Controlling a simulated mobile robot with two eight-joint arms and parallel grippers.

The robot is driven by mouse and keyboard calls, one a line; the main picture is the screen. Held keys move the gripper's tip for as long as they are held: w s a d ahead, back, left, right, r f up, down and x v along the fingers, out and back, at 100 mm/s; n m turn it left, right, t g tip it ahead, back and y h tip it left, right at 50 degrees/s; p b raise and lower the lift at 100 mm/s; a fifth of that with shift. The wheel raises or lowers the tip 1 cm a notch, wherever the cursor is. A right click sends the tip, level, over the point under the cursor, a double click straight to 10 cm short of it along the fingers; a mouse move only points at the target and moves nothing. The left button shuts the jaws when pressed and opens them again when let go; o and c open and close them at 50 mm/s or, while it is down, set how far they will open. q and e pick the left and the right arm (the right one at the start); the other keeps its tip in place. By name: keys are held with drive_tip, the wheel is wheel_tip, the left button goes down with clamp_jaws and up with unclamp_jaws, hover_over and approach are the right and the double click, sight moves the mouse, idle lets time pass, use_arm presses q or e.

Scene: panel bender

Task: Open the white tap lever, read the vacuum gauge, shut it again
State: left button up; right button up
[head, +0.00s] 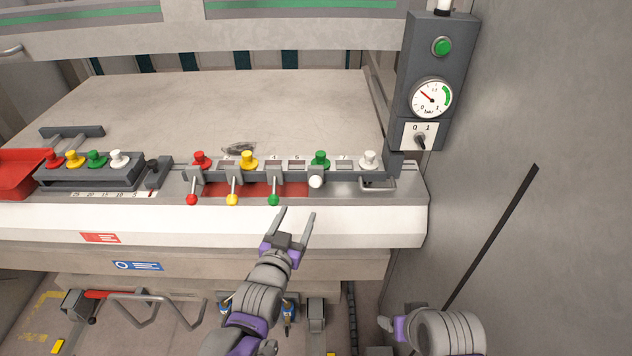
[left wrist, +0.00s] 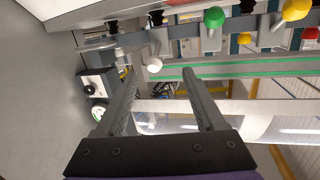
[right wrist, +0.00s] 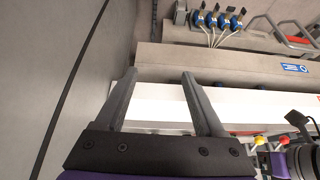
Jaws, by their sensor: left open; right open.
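The white tap lever's round knob (head: 316,181) is at the front of the tap row, below a green cap. Its handle is mostly hidden behind the knob in the head view. My left gripper (head: 297,211) is open and empty, just below and left of the knob. In the left wrist view the white knob (left wrist: 153,65) lies ahead, between the lines of the fingers (left wrist: 161,75), apart from them. The vacuum gauge (head: 432,98) has its needle pointing upper left, outside the green band at the right. My right gripper (right wrist: 159,75) is open and empty, low at the right.
Red (head: 192,199), yellow (head: 232,199) and green (head: 273,199) tap levers stand in a row left of the white one. A grey post with a green button (head: 442,46) and a rotary switch (head: 420,139) carries the gauge. A metal wall (head: 550,120) closes the right side.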

sight(314, 185)
use_arm(q)
drive_tip(key=shift+t+h, duration=0.3)
drive_tip(key=shift+t, duration=0.2)
drive_tip(key=x, duration=0.4)
drive_tip(key=d+p+x, duration=0.1)
drive_tip(key=x, duration=0.3)
drive_tip(key=r+x, duration=0.1)
drive_tip(key=x, duration=0.3)
drive_tip(key=shift+s+d, duration=0.1)
drive_tip(key=shift+d, duration=0.05)
use_arm(e)
drive_tip(key=shift+s+d+f, duration=0.2)
drive_tip(key=shift+s+d, duration=0.05)
drive_tip(key=shift+s, duration=0.3)
drive_tip(key=shift+s+d+f, duration=0.2)
drive_tip(key=shift+s+d, duration=0.05)
drive_tip(key=shift+s, duration=0.25)
use_arm(q)
clamp_jaws()
